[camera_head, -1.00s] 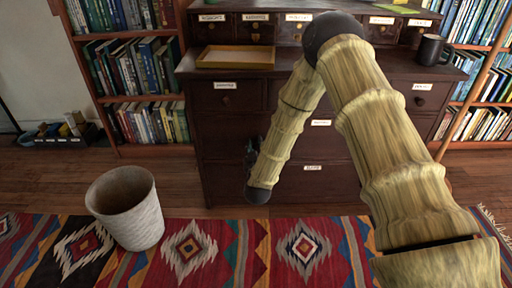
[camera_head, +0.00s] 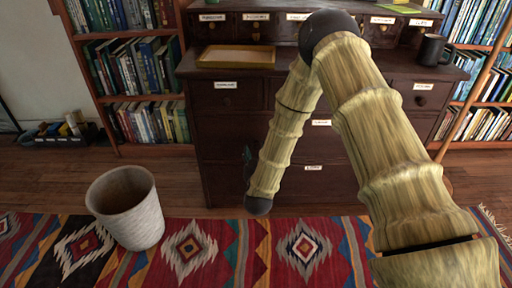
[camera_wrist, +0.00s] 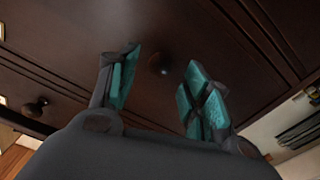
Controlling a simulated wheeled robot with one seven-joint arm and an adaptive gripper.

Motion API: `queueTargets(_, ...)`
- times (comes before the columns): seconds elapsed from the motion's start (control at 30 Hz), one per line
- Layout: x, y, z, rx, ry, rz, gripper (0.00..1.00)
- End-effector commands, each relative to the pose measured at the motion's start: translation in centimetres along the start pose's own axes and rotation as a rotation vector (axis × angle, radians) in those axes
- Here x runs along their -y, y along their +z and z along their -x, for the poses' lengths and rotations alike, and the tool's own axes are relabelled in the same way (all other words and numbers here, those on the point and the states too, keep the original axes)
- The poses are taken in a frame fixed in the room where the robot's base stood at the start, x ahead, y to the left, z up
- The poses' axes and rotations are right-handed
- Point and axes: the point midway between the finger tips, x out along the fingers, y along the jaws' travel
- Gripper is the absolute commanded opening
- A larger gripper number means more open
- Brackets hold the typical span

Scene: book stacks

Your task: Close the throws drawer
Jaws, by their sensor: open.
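The dark wooden chest of drawers (camera_head: 232,128) stands ahead in the head view. The label lettering is too small to read, so I cannot tell which drawer is the throws drawer. A low label (camera_head: 313,167) and a middle label (camera_head: 321,122) show beside my arm, which hides part of the front. In the wrist view, a round dark knob (camera_wrist: 160,65) shows between the teal pads of my open gripper (camera_wrist: 162,56). Contact with the drawer front is not clear. A second knob (camera_wrist: 37,104) shows at left. In the head view my gripper (camera_head: 248,158) is mostly hidden behind my forearm.
A yellow tray (camera_head: 236,57) and a dark mug (camera_head: 433,50) sit on the chest. A pale waste bin (camera_head: 126,207) stands at left on the patterned rug (camera_head: 190,250). Bookshelves flank the chest. Floor shows between the bin and the chest.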

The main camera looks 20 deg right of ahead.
Motion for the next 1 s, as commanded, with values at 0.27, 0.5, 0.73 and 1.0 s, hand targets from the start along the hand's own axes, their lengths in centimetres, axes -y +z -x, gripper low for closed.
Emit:
queueTargets(0.27,0.1,0.0,5.0,0.001,-0.003,0.001,0.49)
queueTargets(0.5,0.1,0.0,7.3,0.0,-0.001,-0.001,0.49)
queueTargets(0.73,0.1,0.0,7.6,0.0,0.0,-0.001,0.49)
queueTargets(1.0,0.0,0.0,7.6,0.0,0.0,-0.001,0.49)
